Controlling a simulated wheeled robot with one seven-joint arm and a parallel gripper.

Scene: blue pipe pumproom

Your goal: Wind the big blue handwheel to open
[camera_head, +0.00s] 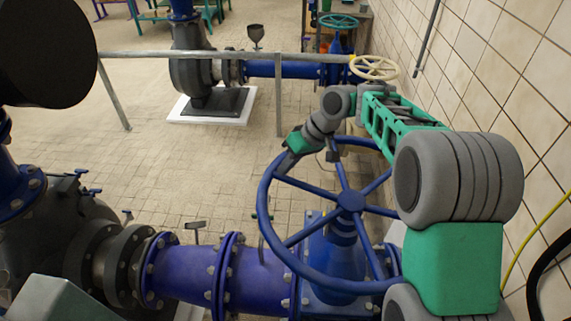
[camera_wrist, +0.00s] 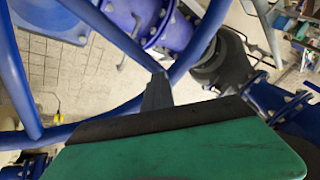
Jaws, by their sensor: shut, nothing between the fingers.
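The big blue handwheel (camera_head: 264,207) stands on its blue valve in the head view, with its hub and several spokes clear. My gripper (camera_head: 287,165) points down at the upper left part of the rim, close to where a spoke meets it. In the wrist view my gripper (camera_wrist: 157,90) shows as narrow dark fingers, shut and empty, beside the junction of a spoke and the rim (camera_wrist: 185,62). I cannot tell whether the fingers touch the wheel. My arm covers part of the wheel's right side.
A grey railing (camera_head: 200,56) runs behind the wheel. A cream handwheel (camera_head: 375,67) and a teal one (camera_head: 338,21) stand farther back. A tiled wall (camera_head: 500,80) is close on the right. Blue pipe (camera_head: 190,273) lies at lower left. The tiled floor beyond is open.

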